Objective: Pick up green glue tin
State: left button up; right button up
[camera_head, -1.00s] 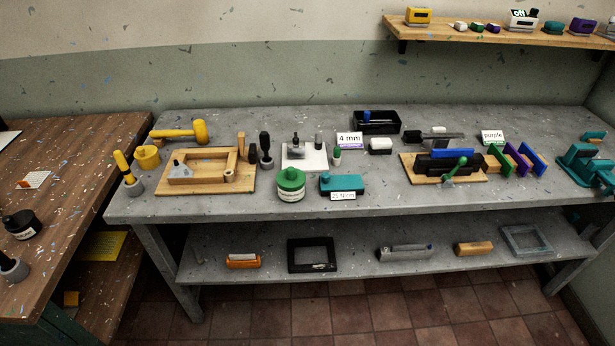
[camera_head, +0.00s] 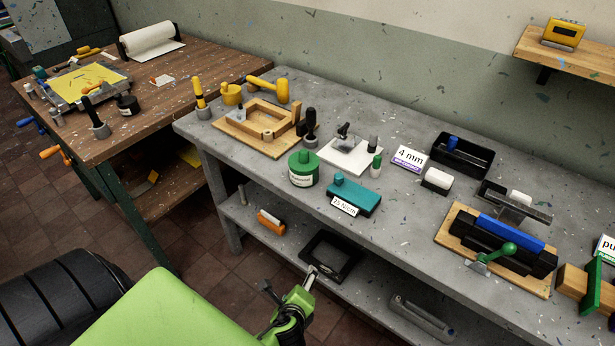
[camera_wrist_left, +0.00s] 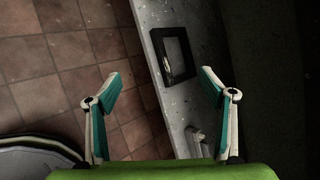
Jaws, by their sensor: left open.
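The green glue tin (camera_head: 303,168) is a short round tin with a green lid and a pale label. It stands upright near the front edge of the grey workbench (camera_head: 262,185) in the head view, beside a teal block with a label. My left gripper (camera_head: 308,279) is low in the head view, in front of the bench and apart from the tin. In the left wrist view, my left gripper (camera_wrist_left: 160,84) has its two teal-padded fingers spread wide with nothing between them. The tin is not visible there. My right gripper is in neither view.
The teal block (camera_head: 354,196) stands right of the tin, and a wooden frame (camera_head: 250,138) lies behind it to the left. A white plate (camera_head: 350,156) is behind it. The lower shelf holds a black frame (camera_head: 331,258), also seen in the left wrist view (camera_wrist_left: 173,55).

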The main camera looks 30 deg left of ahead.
aim_at(304, 165)
pick_arm(q)
jog(key=w+a+r+m+t+y, duration=0.1)
jog(key=w+r+m+t+y, duration=0.15)
jog(key=r, duration=0.65)
jog(key=w+a+r+m+t+y+b, duration=0.15)
jog(key=r+m, duration=0.25)
jog(key=r, duration=0.5)
jog(key=w+a+r+m+t+y, duration=0.1)
jog(key=w+r+m+t, duration=0.25)
jog(key=r, duration=0.55)
jog(key=shift+g, duration=0.45)
jog(key=p+x, duration=0.1)
jog(key=x, duration=0.6)
jog(key=shift+w+r, duration=0.1)
jog(key=p+x, duration=0.1)
jog(key=x, duration=0.4)
jog(key=shift+w, duration=0.1)
jog(key=shift+w+a+p, duration=0.2)
jog(key=shift+w+p, duration=0.1)
jog(key=shift+w, duration=0.1)
jog(key=c, duration=1.4)
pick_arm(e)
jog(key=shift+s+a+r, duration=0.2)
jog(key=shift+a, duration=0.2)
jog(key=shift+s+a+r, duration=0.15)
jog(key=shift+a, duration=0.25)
